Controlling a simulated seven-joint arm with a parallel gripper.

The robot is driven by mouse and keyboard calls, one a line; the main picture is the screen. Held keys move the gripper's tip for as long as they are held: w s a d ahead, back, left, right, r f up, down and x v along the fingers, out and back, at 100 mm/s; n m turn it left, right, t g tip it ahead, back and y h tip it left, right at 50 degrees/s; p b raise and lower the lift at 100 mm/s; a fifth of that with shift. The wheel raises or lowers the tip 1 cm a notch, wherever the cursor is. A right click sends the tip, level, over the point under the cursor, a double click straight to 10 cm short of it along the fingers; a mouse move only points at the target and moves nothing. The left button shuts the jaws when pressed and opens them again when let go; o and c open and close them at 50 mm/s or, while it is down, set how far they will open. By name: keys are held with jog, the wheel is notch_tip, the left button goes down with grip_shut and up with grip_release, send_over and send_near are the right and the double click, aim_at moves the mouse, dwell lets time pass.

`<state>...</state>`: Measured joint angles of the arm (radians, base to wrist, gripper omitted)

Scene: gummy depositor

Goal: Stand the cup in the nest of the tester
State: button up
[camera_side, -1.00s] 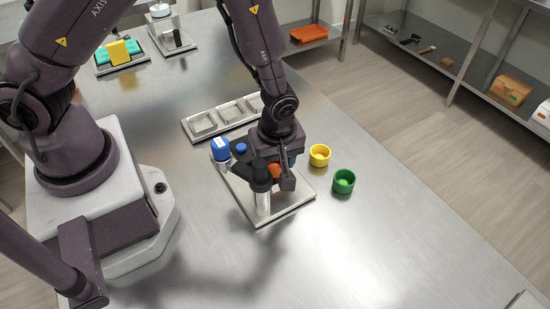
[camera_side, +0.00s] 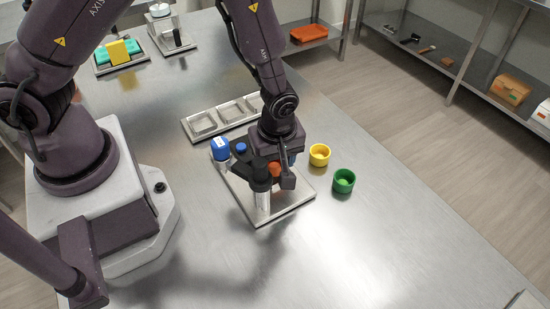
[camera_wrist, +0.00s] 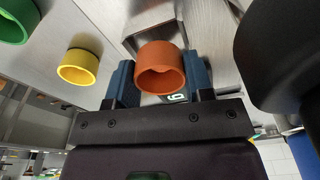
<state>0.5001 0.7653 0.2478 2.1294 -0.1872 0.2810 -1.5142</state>
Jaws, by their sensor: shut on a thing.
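My gripper (camera_wrist: 160,78) has its two blue fingers shut on the sides of an orange cup (camera_wrist: 163,82), whose open mouth faces the wrist camera. The orange cup also shows in the side view (camera_side: 274,169), partly hidden by my gripper and a black part. The tester seems to be the steel base plate (camera_side: 290,208) with a pale post (camera_side: 262,202) and a black head on top. The black head looms large at right in the wrist view (camera_wrist: 285,50). A steel block shows behind the cup (camera_wrist: 150,18); I cannot tell whether the cup touches it. The nest is not clearly visible.
A yellow cup (camera_side: 320,155) and a green cup (camera_side: 344,181) stand to the right of the plate. A blue container (camera_side: 220,149) stands at its left corner. A steel tray with square pockets (camera_side: 204,133) lies behind.

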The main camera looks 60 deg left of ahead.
jog(key=shift+s+f, duration=0.1)
jog(key=shift+f, duration=0.05)
dwell(0.5)
jog(key=shift+f, duration=0.35)
jog(key=shift+r, duration=0.1)
jog(key=shift+r, duration=0.4)
jog(key=shift+f, duration=0.2)
dwell(0.7)
jog(key=shift+f, duration=0.3)
jog(key=shift+r, duration=0.15)
jog(key=shift+r, duration=0.3)
jog(key=shift+f, duration=0.1)
dwell(0.8)
